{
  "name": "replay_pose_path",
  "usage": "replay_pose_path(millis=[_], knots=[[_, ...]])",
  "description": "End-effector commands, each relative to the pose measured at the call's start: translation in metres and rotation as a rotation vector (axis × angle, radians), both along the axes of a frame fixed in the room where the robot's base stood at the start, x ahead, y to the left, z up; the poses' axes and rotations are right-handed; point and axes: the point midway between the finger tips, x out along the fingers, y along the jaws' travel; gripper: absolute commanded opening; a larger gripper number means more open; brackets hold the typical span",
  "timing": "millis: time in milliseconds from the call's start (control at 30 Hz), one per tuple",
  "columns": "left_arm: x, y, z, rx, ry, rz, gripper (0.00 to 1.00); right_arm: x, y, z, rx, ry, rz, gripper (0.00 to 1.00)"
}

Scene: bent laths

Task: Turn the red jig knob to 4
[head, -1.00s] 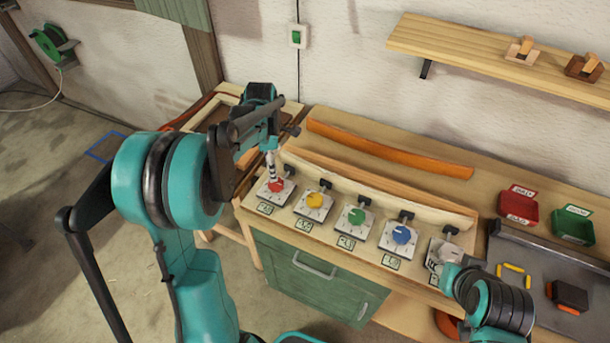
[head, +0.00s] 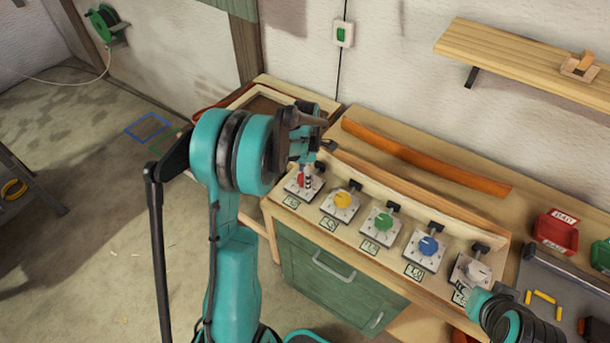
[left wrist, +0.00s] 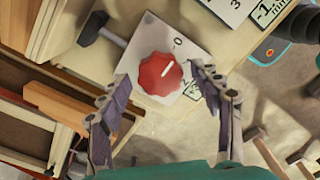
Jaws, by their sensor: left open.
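The red knob (head: 301,181) sits on a white dial plate at the left end of the row of jig knobs. In the left wrist view the red knob (left wrist: 160,73) has a white pointer line slanting to the upper right, roughly toward the 0 on its plate. In the left wrist view my left gripper (left wrist: 158,82) is open, with one finger on each side of the knob and gaps visible.
Yellow (head: 343,199), green (head: 383,221) and blue (head: 428,245) knobs stand in a row to the right, then a pale knob (head: 478,271). Black clamps (head: 392,207) stand behind them along a bent lath. An orange lath (head: 425,160) lies further back.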

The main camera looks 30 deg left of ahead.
Motion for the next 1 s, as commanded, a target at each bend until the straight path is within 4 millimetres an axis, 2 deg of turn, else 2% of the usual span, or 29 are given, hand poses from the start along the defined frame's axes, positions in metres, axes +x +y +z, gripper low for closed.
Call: replay_pose_path(millis=[33,200,633,1000], knots=[[0.0,0.0,0.0002,0.0,0.0,0.0,0.59,0.0,0.0,0.0001,0.0,0.0,0.0,0.39],[0.0,0.0,0.0003,0.0,0.0,0.0,0.14,0.0,0.0,0.0,0.0,0.0,0.0,0.39],[-0.0001,0.0,0.0001,0.0,0.0,-0.063,0.14,0.0,0.0,-0.0012,0.0,0.0,0.0,0.39],[-0.0001,0.0,-0.0001,0.0,0.0,-0.345,0.14,0.0,0.0,-0.0052,0.0,0.0,0.0,0.39]])
